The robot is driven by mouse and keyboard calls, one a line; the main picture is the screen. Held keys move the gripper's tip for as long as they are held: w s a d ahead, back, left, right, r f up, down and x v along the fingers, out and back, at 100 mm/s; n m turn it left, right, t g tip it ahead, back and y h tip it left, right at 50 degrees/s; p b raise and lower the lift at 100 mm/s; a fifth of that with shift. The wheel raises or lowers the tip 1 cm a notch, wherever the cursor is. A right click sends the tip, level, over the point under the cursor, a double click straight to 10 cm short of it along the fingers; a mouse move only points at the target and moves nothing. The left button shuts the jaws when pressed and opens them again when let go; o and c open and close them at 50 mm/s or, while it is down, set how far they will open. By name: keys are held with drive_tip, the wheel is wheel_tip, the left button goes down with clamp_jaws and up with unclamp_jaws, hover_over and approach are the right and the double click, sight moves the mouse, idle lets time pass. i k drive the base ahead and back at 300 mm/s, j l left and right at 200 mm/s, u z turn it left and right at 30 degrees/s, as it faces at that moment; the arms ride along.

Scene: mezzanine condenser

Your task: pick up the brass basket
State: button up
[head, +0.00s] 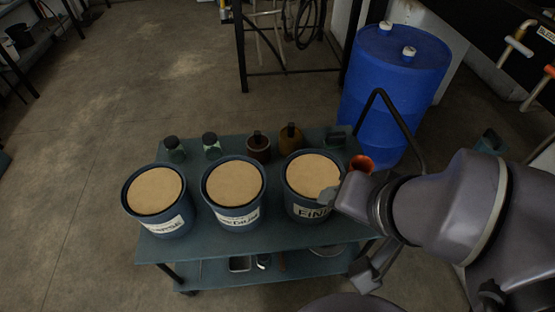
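I cannot clearly pick out a brass basket in the head view. An orange-copper, cup-like thing (362,163) stands at the right end of the cart top, partly hidden by my arm. Two brown, dark-topped vessels, one on the left (258,148) and one on the right (291,138), stand behind the buckets; they look like jars. My gripper (329,197) reaches in from the right, in front of the bucket labelled FINE (313,174). Its fingers are small and overlap the bucket, so their opening and any contact are unclear.
The blue-green cart (183,247) also carries a MEDIUM bucket (234,182), a left bucket (155,190) and small dark jars (211,145). Its lower shelf holds a metal tray (240,264). A blue drum (392,85) stands behind right. Floor at left is clear.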

sight(290, 136)
drive_tip(key=i+l+u, duration=0.2)
drive_tip(key=l+u, duration=0.7)
drive_tip(key=l, duration=0.25)
drive_tip(key=l+u, duration=0.4)
drive_tip(key=l, duration=0.25)
drive_tip(key=l+u, duration=0.45)
drive_tip(key=l, duration=0.15)
drive_tip(key=k+l+u, duration=0.25)
drive_tip(key=l+u, duration=0.2)
drive_tip(key=i+l+u, duration=0.15)
drive_tip(key=l+u, duration=0.2)
drive_tip(key=l, duration=0.3)
drive_tip(key=i+l+u, duration=0.1)
drive_tip(key=l+u, duration=0.2)
drive_tip(key=l, duration=0.35)
drive_tip(key=l+u, duration=0.35)
drive_tip(key=l, duration=0.3)
